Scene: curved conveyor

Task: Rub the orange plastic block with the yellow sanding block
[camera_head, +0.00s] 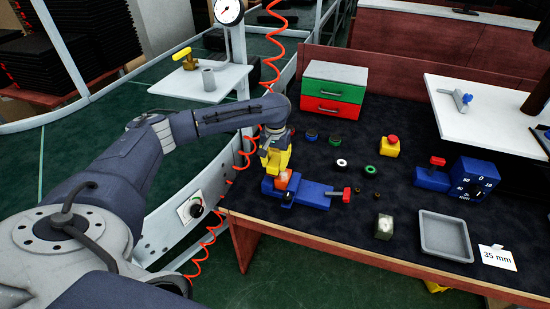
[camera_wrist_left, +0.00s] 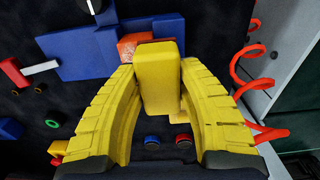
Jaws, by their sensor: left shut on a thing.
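My left gripper (camera_head: 274,160) is shut on the yellow sanding block (camera_wrist_left: 159,82), which sits between its two curved yellow fingers. The orange plastic block (camera_head: 283,181) sits in the blue vise (camera_head: 312,194) near the left end of the bench. In the left wrist view, the orange block (camera_wrist_left: 132,45) shows just beyond the sanding block's end and is partly hidden by it. The sanding block is right at the orange block, but I cannot tell whether they touch. My right gripper is not in view.
A red and green drawer box (camera_head: 334,92) stands behind. Several small rings and knobs lie mid-bench. A grey tray (camera_head: 445,236), a blue dial box (camera_head: 472,179) and a red-topped yellow button (camera_head: 390,146) are to the right. A coiled red hose (camera_head: 272,62) hangs by the arm.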

